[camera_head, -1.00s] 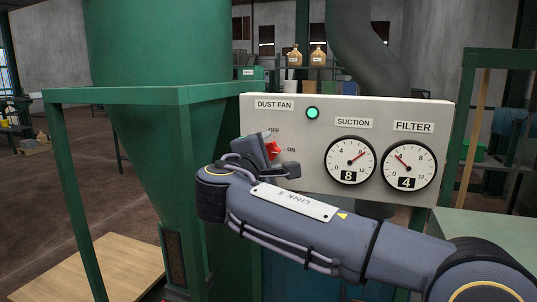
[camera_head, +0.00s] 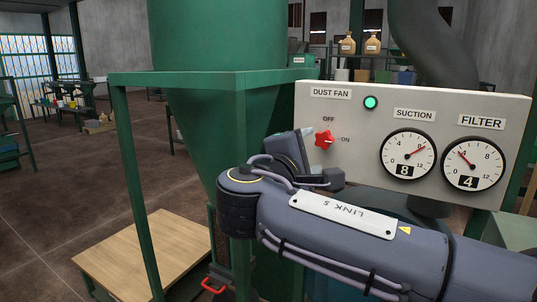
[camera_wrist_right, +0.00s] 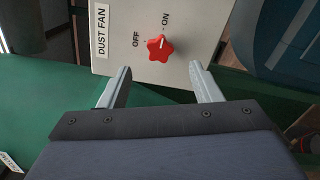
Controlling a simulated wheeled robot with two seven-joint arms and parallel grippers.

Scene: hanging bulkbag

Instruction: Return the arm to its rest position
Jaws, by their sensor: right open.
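My right gripper (camera_head: 318,168) is open and empty, just left of and below the red star-shaped knob (camera_head: 324,139) in the head view. In the right wrist view the open fingers (camera_wrist_right: 160,72) stand apart, with the knob (camera_wrist_right: 159,47) beyond their tips and nothing between them. The knob's white mark points towards ON. My right arm (camera_head: 340,235) reaches in from the lower right, bent in front of the panel. My left gripper is not in view.
The white control panel (camera_head: 350,165) is close to the gripper, with a lit green lamp (camera_head: 371,102) and dials reading 8 and 4. A green hopper (camera_head: 205,130) and its frame (camera_head: 135,190) stand left. Open floor lies further left.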

